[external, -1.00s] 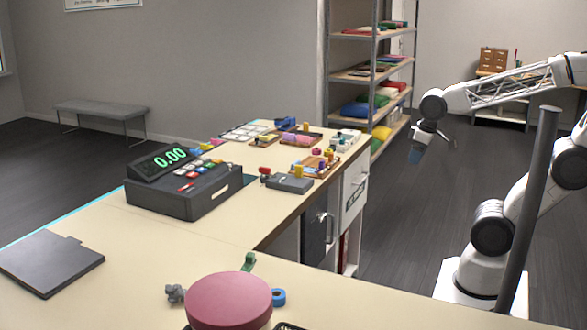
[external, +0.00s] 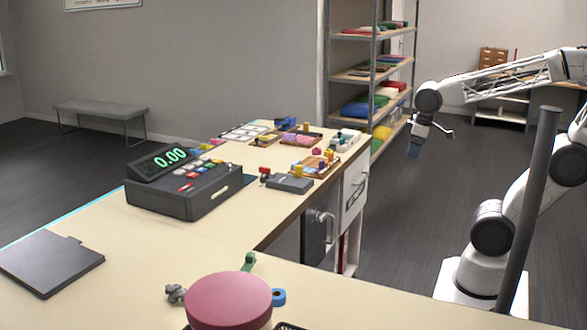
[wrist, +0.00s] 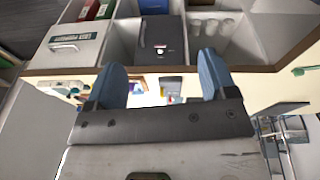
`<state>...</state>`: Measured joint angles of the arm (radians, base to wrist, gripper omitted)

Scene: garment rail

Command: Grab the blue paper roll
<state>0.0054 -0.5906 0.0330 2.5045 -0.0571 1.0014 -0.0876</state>
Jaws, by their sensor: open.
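A small blue roll (external: 279,297) with a hole in it sits on the near counter in the external view. It is partly hidden behind the right side of a round pink-red seat or disc (external: 229,300). I cannot make the roll out in the wrist view. My gripper (external: 414,151) hangs in the air beyond the right end of the counter, far from the roll, with its fingers pointing down. In the wrist view my gripper (wrist: 161,62) shows two blue fingers spread apart with nothing held between them.
A cash register (external: 185,185) and several small items stand on the far counter. A grey item (external: 176,293) and a green item (external: 248,261) lie near the roll. A dark post (external: 530,210) stands before my arm. The wrist view shows cabinet compartments (wrist: 160,45).

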